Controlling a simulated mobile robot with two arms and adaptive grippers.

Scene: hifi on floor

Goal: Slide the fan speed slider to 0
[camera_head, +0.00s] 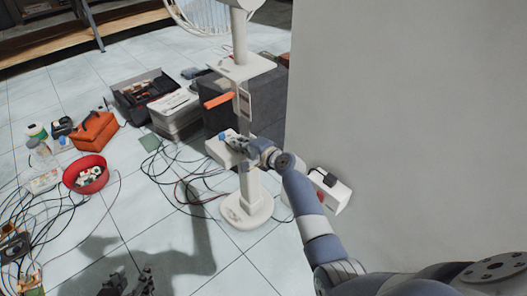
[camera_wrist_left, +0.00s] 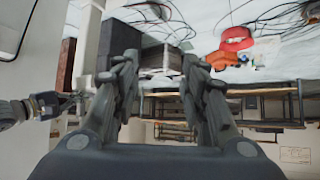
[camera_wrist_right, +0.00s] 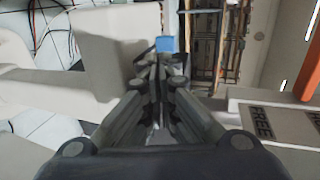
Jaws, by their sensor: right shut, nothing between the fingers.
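The white fan stands on a round base (camera_head: 246,210); its pole carries a white control box (camera_head: 217,150). A small blue knob (camera_head: 221,136), apparently the slider, sits on top of the box. In the right wrist view the blue knob (camera_wrist_right: 165,44) lies just beyond the fingertips; I cannot tell whether they touch it. My right gripper (camera_head: 238,143) is shut and empty over the control box; its fingers (camera_wrist_right: 158,62) meet in its wrist view. My left gripper (camera_head: 128,280) is open and empty, low at the front; its spread fingers (camera_wrist_left: 160,65) show in its wrist view. The slider's marks are unreadable.
Loose cables (camera_head: 180,175) lie on the tiled floor left of the fan. A red bowl (camera_head: 86,174), an orange toolbox (camera_head: 94,131) and a black open case (camera_head: 145,95) stand further left. A grey wall (camera_head: 400,110) rises close on the right.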

